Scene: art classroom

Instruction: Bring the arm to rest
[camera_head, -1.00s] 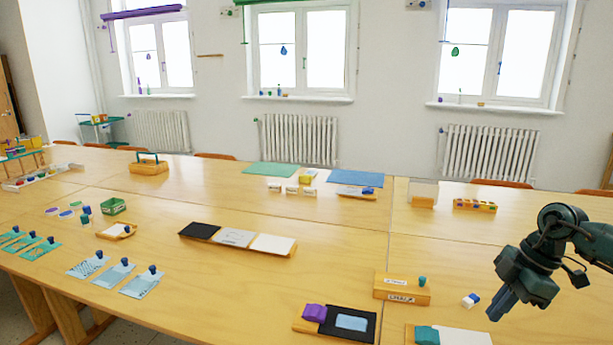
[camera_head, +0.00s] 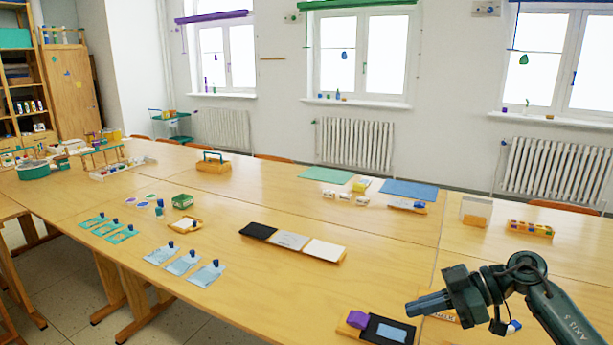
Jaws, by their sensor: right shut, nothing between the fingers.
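My right arm comes in from the lower right in the head view. Its gripper (camera_head: 428,305) is shut and empty, its fingers pointing left, above the near right part of the wooden table (camera_head: 400,255). Behind and below it, a wooden block with a label (camera_head: 442,316) is mostly hidden by the gripper. A small white and blue piece (camera_head: 513,327) shows beside the forearm. My left gripper is not in the picture.
A black-framed board (camera_head: 388,331) with a purple block (camera_head: 357,319) lies just left of the gripper. A tray of black, grey and white panels (camera_head: 290,241) lies further left. Cards with blue knobs (camera_head: 185,262) line the near edge.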

